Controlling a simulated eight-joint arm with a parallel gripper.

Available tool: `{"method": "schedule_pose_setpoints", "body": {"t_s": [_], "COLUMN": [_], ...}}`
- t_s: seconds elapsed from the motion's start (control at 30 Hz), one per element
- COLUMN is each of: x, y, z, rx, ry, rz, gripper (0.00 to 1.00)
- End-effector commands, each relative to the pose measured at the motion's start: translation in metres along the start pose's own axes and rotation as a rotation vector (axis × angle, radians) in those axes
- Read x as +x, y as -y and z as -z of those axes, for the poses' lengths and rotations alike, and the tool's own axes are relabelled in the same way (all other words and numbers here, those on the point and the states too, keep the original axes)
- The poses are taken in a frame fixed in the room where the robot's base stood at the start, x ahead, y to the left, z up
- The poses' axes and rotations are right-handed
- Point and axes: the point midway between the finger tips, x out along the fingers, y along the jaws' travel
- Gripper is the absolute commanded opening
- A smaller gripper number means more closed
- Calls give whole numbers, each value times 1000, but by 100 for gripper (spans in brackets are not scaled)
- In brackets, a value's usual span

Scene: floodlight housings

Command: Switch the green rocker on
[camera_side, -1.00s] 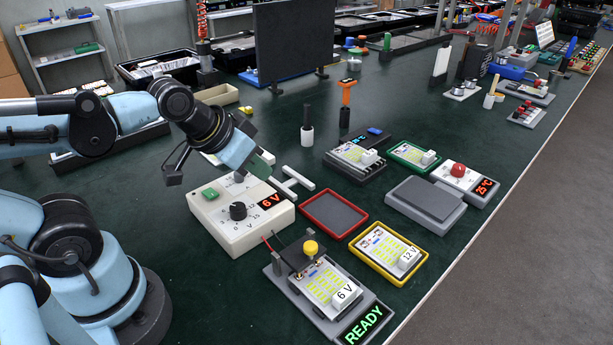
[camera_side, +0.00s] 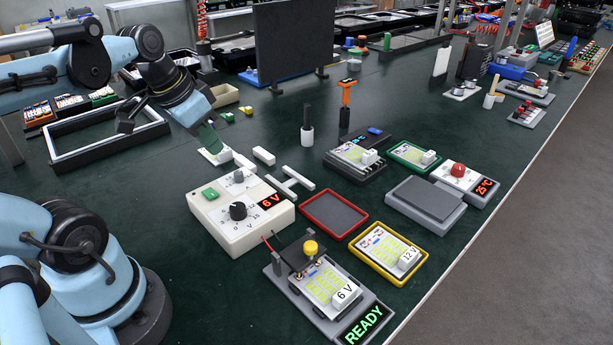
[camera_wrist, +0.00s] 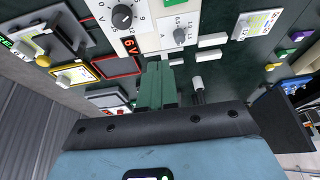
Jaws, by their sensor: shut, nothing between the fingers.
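The green rocker (camera_side: 210,193) sits on the top left of a white supply box (camera_side: 246,239). The rocker's tilt is too small to tell. The box has a large black dial (camera_side: 238,211), a small grey dial (camera_side: 239,176) and a red "6 V" display (camera_side: 270,201). My gripper (camera_side: 216,147) is shut and empty, with green fingers, behind the box and apart from the rocker. In the wrist view, the shut fingers (camera_wrist: 156,68) point toward the box (camera_wrist: 149,36). I cannot make out the rocker there.
A lamp fixture (camera_side: 282,290) with a "READY" display (camera_side: 362,325) stands in front. A red-rimmed tray (camera_side: 333,213) and a yellow-rimmed tray (camera_side: 356,247) lie to the right. White bars (camera_side: 291,178) lie behind the box. Dark-green table is clear left of the box.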

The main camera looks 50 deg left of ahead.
Motion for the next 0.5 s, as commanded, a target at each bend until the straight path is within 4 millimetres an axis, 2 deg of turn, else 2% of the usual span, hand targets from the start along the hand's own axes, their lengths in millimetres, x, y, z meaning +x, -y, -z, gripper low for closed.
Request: {"method": "schedule_pose_setpoints", "body": {"t_s": [0.03,0.2,0.5], "x": [-8,-28,-44], "y": [10,29,39], "z": [-4,-17,-27], "rx": [-12,-7,2], "ry": [21,72,97], "rz": [-4,-41,-76], "gripper": [0,0,0]}}
